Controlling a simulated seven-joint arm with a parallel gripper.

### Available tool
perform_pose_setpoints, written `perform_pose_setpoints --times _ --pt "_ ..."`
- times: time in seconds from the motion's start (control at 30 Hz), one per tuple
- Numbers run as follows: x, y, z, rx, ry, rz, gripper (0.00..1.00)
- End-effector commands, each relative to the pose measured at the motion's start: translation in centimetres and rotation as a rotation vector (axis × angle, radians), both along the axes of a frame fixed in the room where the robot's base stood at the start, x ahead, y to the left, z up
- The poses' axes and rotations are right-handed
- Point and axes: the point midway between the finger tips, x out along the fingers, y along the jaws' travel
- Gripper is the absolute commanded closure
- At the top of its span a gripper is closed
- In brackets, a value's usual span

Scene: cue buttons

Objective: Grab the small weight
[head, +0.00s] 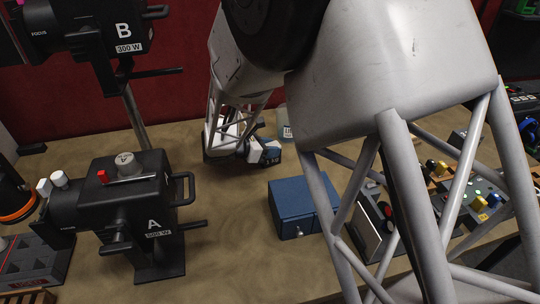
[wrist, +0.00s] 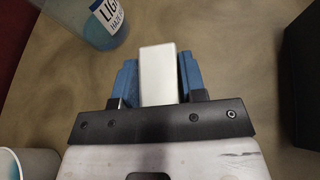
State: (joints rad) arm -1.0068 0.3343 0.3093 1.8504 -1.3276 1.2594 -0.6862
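My gripper (wrist: 158,75) has blue fingers that lie close along both sides of a pale grey-white block (wrist: 158,72). The block stands out past the fingertips, and the fingers look shut on it. I cannot tell for certain that this block is the small weight, as no label shows. In the head view my gripper (head: 265,151) is low over the table at the back middle, partly hidden by my own arm. A pale patch shows beside its blue finger there, too small to make out.
A labelled tub (wrist: 95,22) with blue contents stands near my gripper, and a white cup (wrist: 28,165) lies lower left. A blue box (head: 303,206) stands in front. Black lamp A (head: 130,205) is on the left, lamp B (head: 100,40) behind. Bare table (head: 225,215) lies between.

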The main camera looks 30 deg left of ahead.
Motion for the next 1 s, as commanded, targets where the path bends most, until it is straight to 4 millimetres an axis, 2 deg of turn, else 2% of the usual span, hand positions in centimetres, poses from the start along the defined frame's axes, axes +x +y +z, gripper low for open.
perform_pose_setpoints --times 0.03,0.2,0.67,0.87,1.0 --pt "0.0 0.0 0.0 0.000 0.000 0.000 0.73" --pt "0.0 0.0 0.0 0.000 0.000 0.000 0.99" --pt "0.0 0.1 0.3 0.001 -0.002 0.000 1.00" --pt "0.0 0.1 1.2 0.001 -0.002 0.000 1.00" --pt "0.0 0.1 2.6 0.003 -0.003 -0.001 1.00"
